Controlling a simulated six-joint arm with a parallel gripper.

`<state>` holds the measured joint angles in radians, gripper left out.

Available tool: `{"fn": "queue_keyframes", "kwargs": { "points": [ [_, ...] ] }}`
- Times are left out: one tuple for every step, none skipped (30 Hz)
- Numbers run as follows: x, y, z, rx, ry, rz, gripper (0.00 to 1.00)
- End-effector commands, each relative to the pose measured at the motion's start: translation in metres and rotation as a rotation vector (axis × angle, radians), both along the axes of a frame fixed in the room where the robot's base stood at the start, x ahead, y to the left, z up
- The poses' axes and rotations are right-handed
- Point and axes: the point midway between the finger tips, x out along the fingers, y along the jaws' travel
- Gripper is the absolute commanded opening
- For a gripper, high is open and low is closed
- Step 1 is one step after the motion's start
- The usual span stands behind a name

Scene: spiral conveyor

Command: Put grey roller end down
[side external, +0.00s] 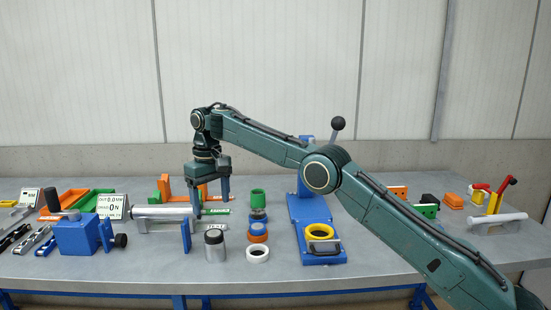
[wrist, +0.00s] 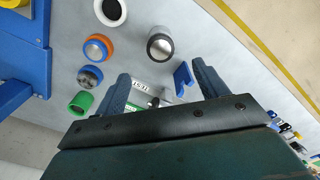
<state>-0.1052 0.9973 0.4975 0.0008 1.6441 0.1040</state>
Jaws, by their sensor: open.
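A long grey roller (side external: 160,211) lies level on a low support left of my gripper; its right end reaches close to the left finger. A short grey cylinder (side external: 214,245) with a dark band stands upright in front of my gripper, and shows in the wrist view (wrist: 160,47) beyond the fingertips. I cannot tell which of these the task names. My gripper (side external: 210,203) points down, open, with no object visibly held. In the wrist view its fingers (wrist: 162,76) are spread, with a small shiny part (wrist: 165,96) partly seen between them.
A blue upright plate (side external: 186,236) stands beside the cylinder. A white ring (side external: 258,254), an orange ring piece (side external: 257,233) and a green cup (side external: 258,198) are to the right. A blue vise (side external: 78,236) is left. A blue press (side external: 322,251) holds a yellow ring.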

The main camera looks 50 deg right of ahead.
Motion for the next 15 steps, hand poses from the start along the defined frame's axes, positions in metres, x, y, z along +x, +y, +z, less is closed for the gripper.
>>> {"fn": "queue_keyframes", "kwargs": {
  "points": [
    [-0.002,-0.001,0.006,0.001,-0.006,0.000,0.72],
    [-0.003,-0.002,0.008,0.001,-0.009,-0.001,0.72],
    [-0.005,-0.002,0.013,0.001,-0.014,-0.001,0.72],
    [-0.006,-0.003,0.017,0.002,-0.019,-0.001,0.72],
    [-0.009,-0.004,0.021,0.002,-0.022,-0.001,0.72],
    [-0.012,-0.005,0.028,0.003,-0.028,-0.001,0.72],
    [-0.014,-0.006,0.033,0.003,-0.035,-0.001,0.72],
    [-0.018,-0.008,0.039,0.004,-0.041,-0.001,0.72],
    [-0.022,-0.009,0.046,0.004,-0.048,-0.001,0.72],
    [-0.026,-0.010,0.052,0.005,-0.056,-0.001,0.72],
    [-0.030,-0.012,0.058,0.006,-0.062,-0.001,0.72],
    [-0.036,-0.013,0.066,0.006,-0.071,-0.001,0.72],
    [-0.041,-0.015,0.071,0.007,-0.078,-0.001,0.72],
    [-0.046,-0.016,0.076,0.007,-0.084,-0.001,0.72],
    [-0.053,-0.018,0.084,0.008,-0.094,-0.001,0.72]
  ]
}}
